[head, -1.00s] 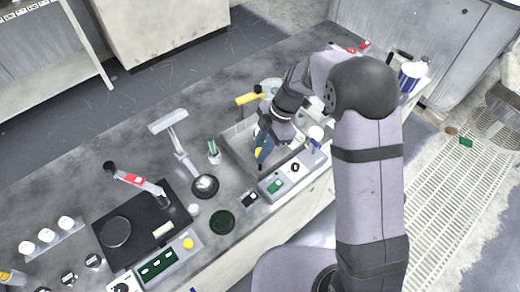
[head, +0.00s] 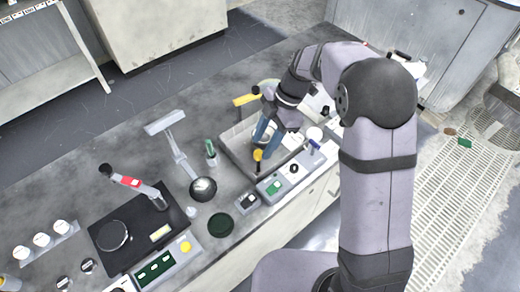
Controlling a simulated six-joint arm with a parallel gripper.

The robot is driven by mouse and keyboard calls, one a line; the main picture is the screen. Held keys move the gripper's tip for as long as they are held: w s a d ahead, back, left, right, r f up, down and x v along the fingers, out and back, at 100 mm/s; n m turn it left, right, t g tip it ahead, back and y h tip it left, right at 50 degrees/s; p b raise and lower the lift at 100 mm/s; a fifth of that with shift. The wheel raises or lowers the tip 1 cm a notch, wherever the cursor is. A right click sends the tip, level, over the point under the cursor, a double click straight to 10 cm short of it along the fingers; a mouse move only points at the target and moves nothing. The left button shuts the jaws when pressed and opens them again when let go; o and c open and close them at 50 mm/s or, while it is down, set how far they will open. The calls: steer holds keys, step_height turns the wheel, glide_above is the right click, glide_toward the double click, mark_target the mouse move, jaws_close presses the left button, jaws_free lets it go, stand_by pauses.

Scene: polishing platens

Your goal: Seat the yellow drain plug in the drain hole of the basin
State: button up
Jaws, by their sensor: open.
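The yellow drain plug (head: 258,155) shows in the head view inside the basin (head: 237,153), toward its front. My gripper (head: 262,146) is open, with its blue fingers pointing down into the basin just above and behind the plug. The plug is clear of the fingers in the picture, and I cannot tell whether they touch. A dark spot shows just below the plug. I cannot tell whether the plug sits in the drain hole, as that spot is too small to make out.
A yellow-ended faucet (head: 246,99) stands behind the basin. A control box (head: 270,187) sits along its front edge. A lamp-like stand (head: 180,150), a green-topped bottle (head: 210,152) and a black platen machine (head: 130,230) stand to the left. A dark round pad (head: 221,225) lies in front.

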steer(key=shift+v, duration=1.3)
